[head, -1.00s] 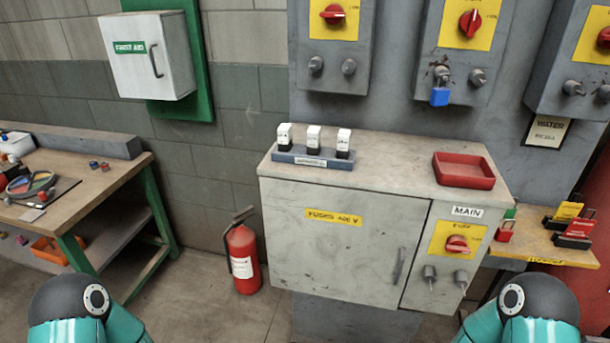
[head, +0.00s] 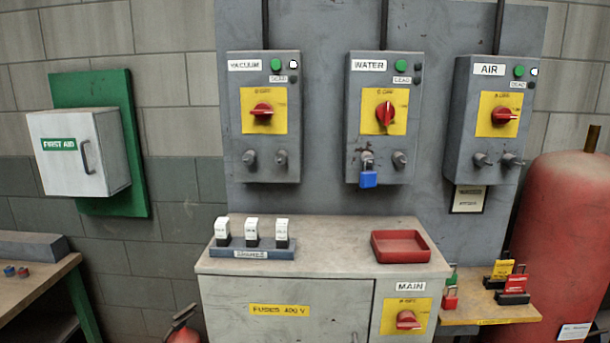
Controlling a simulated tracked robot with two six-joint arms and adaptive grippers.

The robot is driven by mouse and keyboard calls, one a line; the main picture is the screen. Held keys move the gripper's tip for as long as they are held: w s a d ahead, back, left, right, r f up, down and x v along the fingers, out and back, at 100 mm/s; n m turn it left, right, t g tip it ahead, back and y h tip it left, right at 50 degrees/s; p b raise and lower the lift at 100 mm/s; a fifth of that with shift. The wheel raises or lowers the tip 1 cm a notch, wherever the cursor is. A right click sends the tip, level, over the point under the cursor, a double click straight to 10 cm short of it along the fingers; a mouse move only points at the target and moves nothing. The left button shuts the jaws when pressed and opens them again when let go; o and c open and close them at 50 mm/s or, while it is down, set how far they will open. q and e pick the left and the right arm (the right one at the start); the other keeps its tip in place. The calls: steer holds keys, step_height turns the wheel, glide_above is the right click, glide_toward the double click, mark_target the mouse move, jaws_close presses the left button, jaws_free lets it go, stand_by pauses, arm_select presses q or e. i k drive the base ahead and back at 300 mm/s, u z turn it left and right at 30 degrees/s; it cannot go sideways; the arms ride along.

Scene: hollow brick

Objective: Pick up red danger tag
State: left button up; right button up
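The red danger tag (head: 516,284) stands upright in a dark holder on the small wooden shelf (head: 490,312) at the right. A yellow tag (head: 502,269) stands in a similar holder just behind and left of it. A red padlock (head: 450,298) and something green sit at the shelf's left end. Neither of my grippers shows in the head view.
The grey cabinet (head: 225,268) beside the shelf carries a red tray (head: 400,246) and a rack of fuses (head: 251,253). A large red tank (head: 570,230) stands close right of the shelf. Switch boxes, one with a blue padlock (head: 368,179), hang above.

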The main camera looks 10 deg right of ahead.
mark_target(516, 284)
steer(key=u, duration=1.7)
steer(key=i, duration=0.1)
steer(key=z, duration=3.2)
steer(key=k, duration=0.8)
steer(key=z, duration=0.2)
steer(key=i, duration=0.8)
steer(key=u, duration=0.1)
